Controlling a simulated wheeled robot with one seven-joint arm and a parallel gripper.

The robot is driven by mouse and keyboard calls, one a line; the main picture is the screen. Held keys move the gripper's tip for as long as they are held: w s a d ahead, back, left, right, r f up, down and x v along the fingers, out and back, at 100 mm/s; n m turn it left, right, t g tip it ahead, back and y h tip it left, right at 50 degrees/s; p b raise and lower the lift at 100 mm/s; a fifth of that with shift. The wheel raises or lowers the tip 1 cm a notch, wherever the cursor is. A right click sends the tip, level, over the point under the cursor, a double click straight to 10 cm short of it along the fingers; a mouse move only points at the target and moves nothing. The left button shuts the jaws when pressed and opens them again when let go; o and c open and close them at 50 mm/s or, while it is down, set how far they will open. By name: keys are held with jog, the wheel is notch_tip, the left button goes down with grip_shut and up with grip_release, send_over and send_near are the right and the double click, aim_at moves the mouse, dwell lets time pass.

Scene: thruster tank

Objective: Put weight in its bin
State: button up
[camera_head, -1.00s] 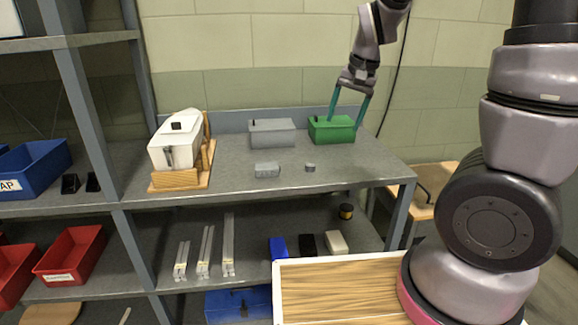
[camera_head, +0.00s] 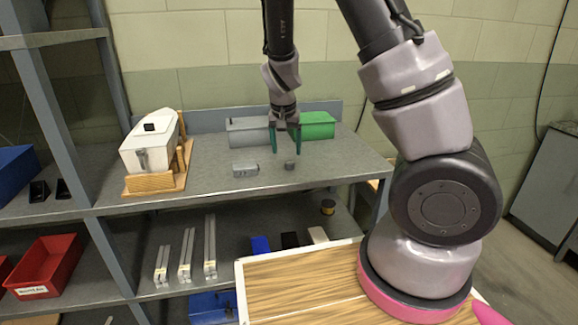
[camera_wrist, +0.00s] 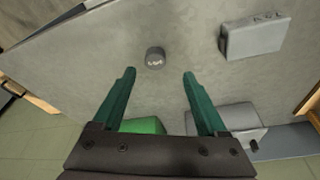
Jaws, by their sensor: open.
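The weight appears to be the small grey cylinder (camera_head: 289,165) on the upper shelf, in front of the green and grey boxes. In the wrist view the cylinder (camera_wrist: 155,57) has a dark label on top and lies just beyond the gap between my fingertips. My gripper (camera_head: 286,149) is open and empty, pointing down above and slightly behind the cylinder; its two teal fingers also show in the wrist view (camera_wrist: 159,73). A red bin (camera_head: 46,265) with a white label stands on the lower shelf at left. Its label is too small to read surely.
A grey block (camera_head: 245,169) lies left of the cylinder. A grey box (camera_head: 247,131) and a green box (camera_head: 318,124) stand behind. A white model boat (camera_head: 150,150) sits on a wooden stand at left. A blue bin (camera_head: 17,171) is farther left. The shelf (camera_head: 215,192) is otherwise clear in front.

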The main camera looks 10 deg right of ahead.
aim_at(290, 162)
jog(key=x, duration=0.5)
jog(key=shift+s+d, duration=0.3)
jog(key=shift+c, duration=0.2)
grip_shut()
